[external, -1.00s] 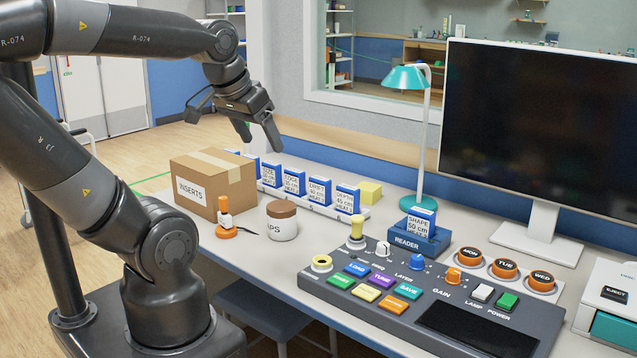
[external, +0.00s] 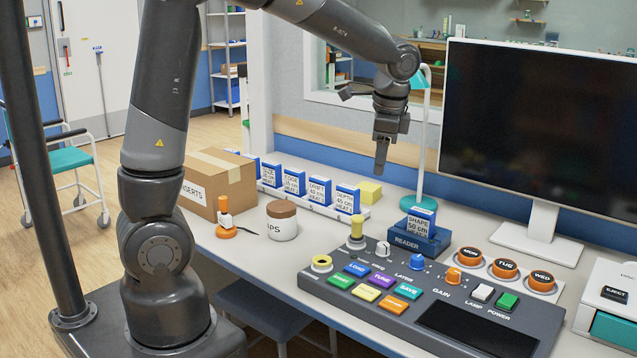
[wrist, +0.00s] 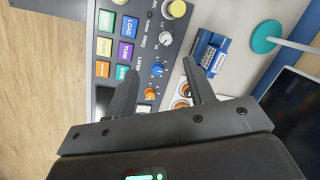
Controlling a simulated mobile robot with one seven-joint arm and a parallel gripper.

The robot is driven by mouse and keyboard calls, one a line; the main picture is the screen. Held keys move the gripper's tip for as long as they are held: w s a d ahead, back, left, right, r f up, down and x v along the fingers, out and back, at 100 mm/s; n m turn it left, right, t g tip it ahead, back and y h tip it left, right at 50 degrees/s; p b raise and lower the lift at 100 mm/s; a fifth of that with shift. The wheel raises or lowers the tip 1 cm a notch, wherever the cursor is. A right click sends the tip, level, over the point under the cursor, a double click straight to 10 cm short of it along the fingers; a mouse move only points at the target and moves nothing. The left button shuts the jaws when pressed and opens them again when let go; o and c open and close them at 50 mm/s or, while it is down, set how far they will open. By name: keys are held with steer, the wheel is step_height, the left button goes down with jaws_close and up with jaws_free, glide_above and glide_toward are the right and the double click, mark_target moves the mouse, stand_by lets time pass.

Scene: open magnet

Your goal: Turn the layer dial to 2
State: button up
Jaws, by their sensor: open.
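The layer dial is a blue knob (external: 417,262) on the dark control panel (external: 455,317), just right of the LAYER label. It also shows in the wrist view (wrist: 157,70), between and beyond my fingers. Its pointer setting is too small to read. My gripper (external: 380,168) hangs above the back of the desk, fingers down, well above the panel and up and left of the dial. In the wrist view my gripper (wrist: 163,78) is open and empty.
A white knob (external: 382,249) and an orange gain knob (external: 453,275) flank the dial. The blue reader (external: 418,240) holding a SHAPE cartridge (external: 420,222) stands close behind it. A teal lamp (external: 424,120) and monitor (external: 540,140) rise behind.

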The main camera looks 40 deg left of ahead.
mark_target(418, 257)
steer(key=w+d+f+m+g+y, duration=0.1)
steer(key=w+d+f+m, duration=0.2)
steer(key=d+f, duration=0.3)
steer(key=w+d+f+m+y, duration=0.1)
steer(key=w+d+f+m, duration=0.15)
steer(key=d+f, duration=0.45)
steer(key=shift+m, duration=0.45)
steer(key=x, duration=1)
steer(key=shift+s+a+f, duration=0.2)
steer(key=shift+a, duration=0.1)
steer(key=c, duration=1)
